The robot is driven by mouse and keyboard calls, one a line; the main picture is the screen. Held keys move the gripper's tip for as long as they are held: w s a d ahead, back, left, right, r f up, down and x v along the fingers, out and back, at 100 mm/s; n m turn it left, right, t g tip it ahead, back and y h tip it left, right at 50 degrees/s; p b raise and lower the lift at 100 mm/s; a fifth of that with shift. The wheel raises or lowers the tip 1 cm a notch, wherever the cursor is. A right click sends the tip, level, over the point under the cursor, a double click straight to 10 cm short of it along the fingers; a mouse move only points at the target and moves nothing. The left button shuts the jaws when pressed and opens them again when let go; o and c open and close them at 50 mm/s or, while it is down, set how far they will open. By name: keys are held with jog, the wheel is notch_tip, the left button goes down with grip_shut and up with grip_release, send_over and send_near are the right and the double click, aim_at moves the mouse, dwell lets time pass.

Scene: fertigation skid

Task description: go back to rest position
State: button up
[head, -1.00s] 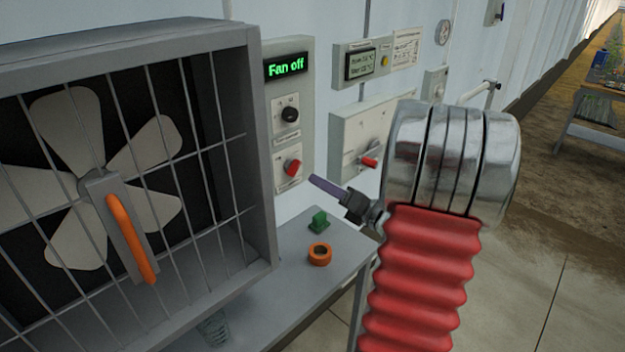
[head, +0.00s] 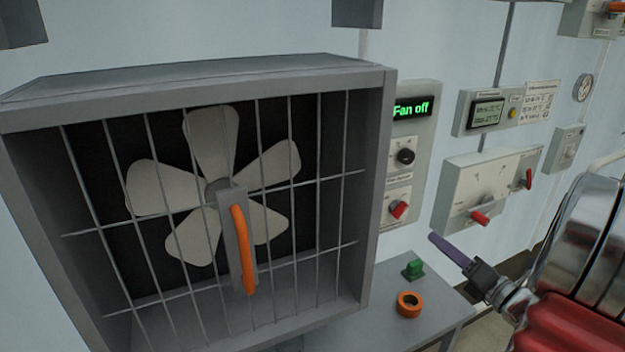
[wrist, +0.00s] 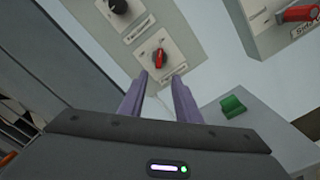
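My gripper (head: 455,252) is at the lower right of the head view, its purple fingers pointing up and left toward the wall panels. In the wrist view my gripper (wrist: 158,92) shows two purple fingers apart, with nothing between them. Beyond the fingertips is the red switch knob (wrist: 159,58), which the gripper does not appear to touch. The same red knob (head: 398,209) sits on the fan control panel (head: 424,150), under a black knob (head: 405,156) and a green display (head: 411,108) reading "Fan off".
The caged fan (head: 215,190) with an orange handle (head: 242,245) fills the left. A small grey table (head: 370,325) holds a green block (head: 413,269) and an orange ring (head: 409,304) below the gripper. A panel with red levers (head: 487,190) is on the wall to the right.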

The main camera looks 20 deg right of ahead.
jog(key=s+a+f+n+g+y, duration=0.35)
jog(key=a+f+n+g, duration=0.2)
jog(key=a+n, duration=0.6)
jog(key=s+a+f+n+g+y, duration=0.2)
jog(key=s+a+f+n+g, duration=0.2)
jog(key=a+n+g, duration=0.55)
jog(key=s+a+r+n+t+h, duration=0.1)
jog(key=a+r+n+h, duration=0.2)
jog(key=a+r+n, duration=0.2)
jog(key=s+a+r+n+t+h, duration=0.1)
jog(key=a+r+n+h, duration=0.2)
jog(key=a+r+n, duration=0.3)
jog(key=a+n, duration=0.5)
jog(key=n, duration=0.7)
jog(key=shift+s+n+t, duration=0.3)
jog(key=shift+s+n, duration=0.1)
